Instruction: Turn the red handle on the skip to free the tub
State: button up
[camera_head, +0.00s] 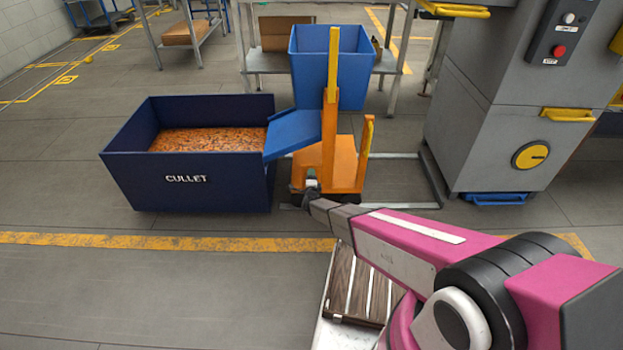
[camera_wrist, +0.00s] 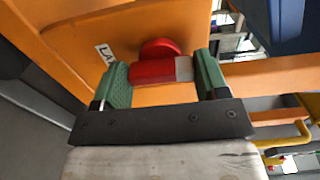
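The red handle (camera_wrist: 161,70) is in the wrist view, below a round red boss on an orange panel with a partly hidden label. My gripper (camera_wrist: 163,82) has its two green-padded fingers apart, one on each side of the handle. The handle fills the space between the pads; I cannot tell whether both press on it. In the head view my gripper (camera_head: 310,200) is at the base of the orange stand (camera_head: 345,172), and the handle is too small to make out. The blue tub (camera_head: 347,95) is upright behind the orange mast. A blue chute (camera_head: 293,134) slopes toward the skip.
The dark blue skip (camera_head: 185,190) marked CULLET stands left of the stand, with orange-brown bits in it. A grey machine (camera_head: 480,140) with yellow handles is at the right. A metal table (camera_head: 268,64) is behind. The floor in front at left is clear.

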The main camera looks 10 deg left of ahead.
jog(key=c, duration=0.4)
jog(key=shift+o, duration=0.2)
jog(key=shift+n, duration=9)
jog(key=o, duration=0.9)
